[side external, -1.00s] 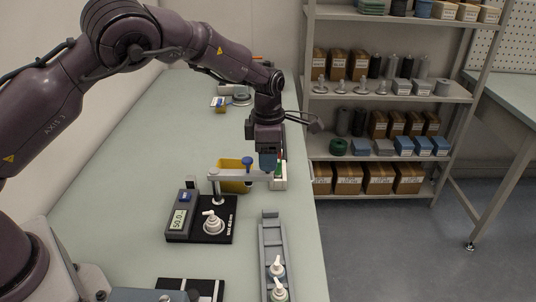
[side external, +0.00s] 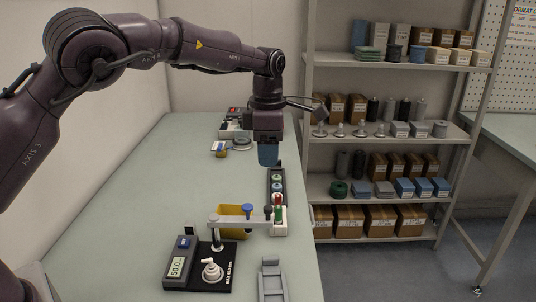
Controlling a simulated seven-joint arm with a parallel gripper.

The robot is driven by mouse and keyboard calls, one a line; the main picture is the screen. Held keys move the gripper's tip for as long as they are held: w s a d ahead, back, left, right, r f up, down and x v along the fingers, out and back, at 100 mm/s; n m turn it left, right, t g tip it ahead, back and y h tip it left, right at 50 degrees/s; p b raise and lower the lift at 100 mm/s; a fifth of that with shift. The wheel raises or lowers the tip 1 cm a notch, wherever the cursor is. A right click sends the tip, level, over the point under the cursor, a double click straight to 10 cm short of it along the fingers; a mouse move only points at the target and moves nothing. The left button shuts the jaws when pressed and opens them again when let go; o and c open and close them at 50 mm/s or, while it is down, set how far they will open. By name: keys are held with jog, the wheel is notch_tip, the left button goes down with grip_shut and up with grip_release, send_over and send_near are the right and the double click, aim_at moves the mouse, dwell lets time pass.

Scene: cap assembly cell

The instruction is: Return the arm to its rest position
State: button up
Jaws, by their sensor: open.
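My gripper (side external: 268,155) hangs from my arm, pointing down over the right side of the bench, with blue fingers. It is open, and no object shows in it. The gap between the fingers is hard to see from this side. It is in the air above and behind the press fixture (side external: 230,219), clear of its grey lever. A white pump cap (side external: 212,268) stands on the fixture's black base, beside a display unit (side external: 179,265).
A yellow bin (side external: 232,228) sits behind the lever. A dark rack (side external: 268,189) of coloured parts stands below my gripper in the picture. A grey rail (side external: 271,285) is at the front. Shelves (side external: 390,133) stand to the right. The bench's left side (side external: 130,190) is clear.

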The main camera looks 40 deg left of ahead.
jog(key=s+a+r+m+t, duration=0.1)
jog(key=s+r+m+t, duration=0.1)
jog(key=s+m, duration=0.7)
jog(key=s+a+r+m+t, duration=0.1)
jog(key=s+r+m, duration=0.2)
jog(key=s+m, duration=0.6)
jog(key=s+a+r+m+t, duration=0.1)
jog(key=s+r+m+t, duration=0.1)
jog(key=s+m, duration=0.7)
jog(key=shift+s+a+r+t, duration=0.35)
jog(key=shift+s+r, duration=0.5)
jog(key=shift+s, duration=1.1)
